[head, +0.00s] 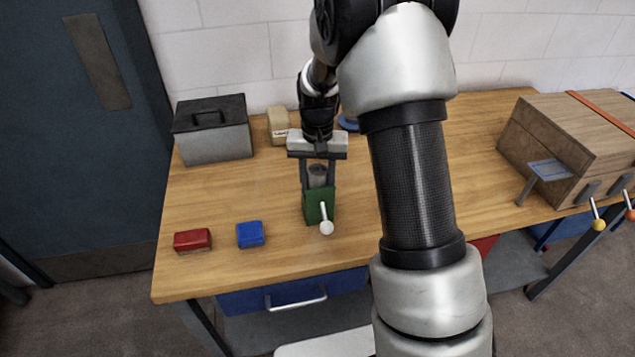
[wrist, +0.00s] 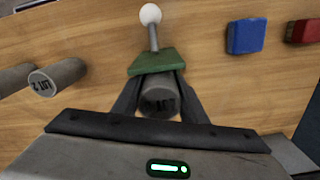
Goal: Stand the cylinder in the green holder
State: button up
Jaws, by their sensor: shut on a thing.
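The cylinder (head: 317,175) is grey with dark lettering on its end. It stands roughly upright at the green holder (head: 318,205), with its top showing above the holder. My gripper (head: 318,182) is over the holder, its two fingers on either side of the cylinder and shut on it. In the wrist view the cylinder (wrist: 159,97) shows between the fingers, against the green holder (wrist: 156,62). The holder has a lever with a white ball knob (head: 326,228) at its front. How deep the cylinder sits is hidden.
A red block (head: 192,240) and a blue block (head: 250,235) lie to the left. A grey box (head: 213,135) and a tan block (head: 278,125) stand behind. Another grey cylinder (wrist: 58,77) shows in the wrist view. A wooden box (head: 560,145) stands at right.

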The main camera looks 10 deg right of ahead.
jog(key=o, duration=1.4)
